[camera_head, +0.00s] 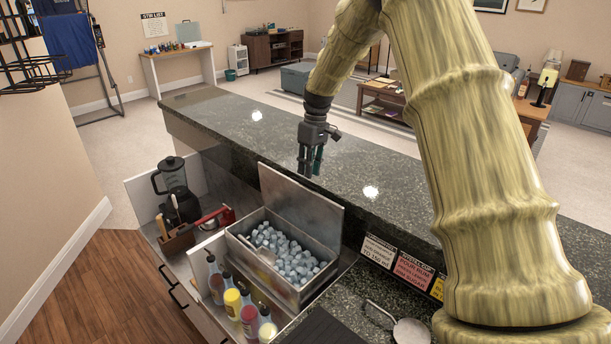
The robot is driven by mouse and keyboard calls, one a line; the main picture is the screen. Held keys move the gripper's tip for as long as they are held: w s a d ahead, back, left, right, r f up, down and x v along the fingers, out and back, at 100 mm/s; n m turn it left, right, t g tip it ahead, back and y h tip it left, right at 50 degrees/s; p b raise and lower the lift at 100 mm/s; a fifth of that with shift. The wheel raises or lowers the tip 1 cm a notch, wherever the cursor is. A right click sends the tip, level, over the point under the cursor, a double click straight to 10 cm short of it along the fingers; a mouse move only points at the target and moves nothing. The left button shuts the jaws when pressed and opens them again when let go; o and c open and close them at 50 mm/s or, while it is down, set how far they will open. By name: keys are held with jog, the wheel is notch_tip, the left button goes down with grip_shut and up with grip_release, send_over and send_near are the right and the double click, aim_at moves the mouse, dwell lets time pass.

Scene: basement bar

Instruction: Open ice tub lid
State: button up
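The metal ice tub (262,268) sits in the lower counter well, full of pale ice cubes with a scoop (262,252) among them. Its lid (302,212) stands raised, roughly upright, along the tub's far side, so the ice is exposed. The fingers show as grey and teal parts close together. I cannot tell whether they touch the lid or how far apart they are.
Several bottles (240,306) stand in front of the tub. A blender (172,176) and a wooden caddy (178,240) are to its left. The raised dark stone counter (220,118) runs behind the lid, mostly clear. Small signs (412,270) and a strainer (410,331) are at right.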

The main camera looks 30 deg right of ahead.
aim_at(302, 203)
jog(key=shift+s+a+f+p, duration=0.15)
jog(key=shift+f+p, duration=0.1)
jog(key=shift+f, duration=0.75)
jog(key=shift+a+f+p, duration=0.1)
jog(key=shift+f+p, duration=0.15)
jog(key=shift+f, duration=0.75)
grip_shut()
